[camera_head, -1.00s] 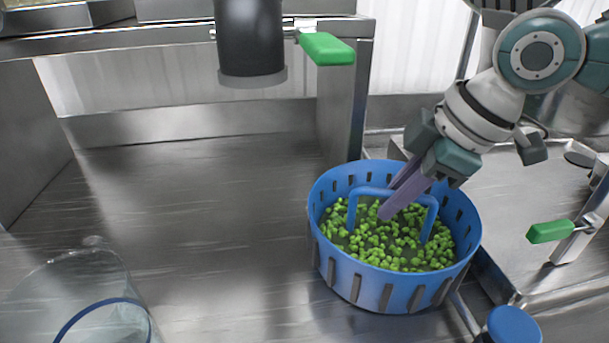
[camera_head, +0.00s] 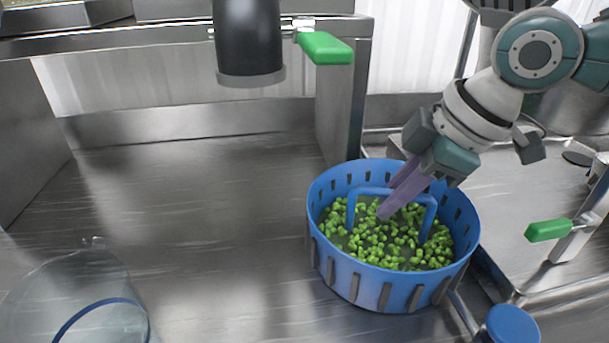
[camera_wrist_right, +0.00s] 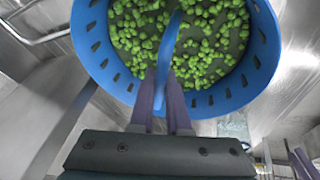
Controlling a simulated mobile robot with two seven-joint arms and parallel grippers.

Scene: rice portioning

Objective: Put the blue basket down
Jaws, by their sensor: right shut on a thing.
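The blue basket (camera_head: 393,284) is round with slotted walls and holds many green pieces (camera_head: 385,240). It is at the right of the steel counter (camera_head: 200,210) in the head view, close to upright. Whether its base touches the counter I cannot tell. My right gripper (camera_head: 398,195) reaches in from the upper right and is shut on the basket's blue handle (camera_head: 372,191). In the right wrist view the basket (camera_wrist_right: 262,62) lies ahead, with the handle (camera_wrist_right: 168,50) between the purple fingers of the gripper (camera_wrist_right: 163,98). My left gripper is not in view.
A clear container with a blue ring (camera_head: 85,300) stands at the lower left. A blue-capped object (camera_head: 512,325) is near the basket at the lower right. Green-handled valves (camera_head: 325,47) (camera_head: 548,230) are above and at right. The counter's middle is clear.

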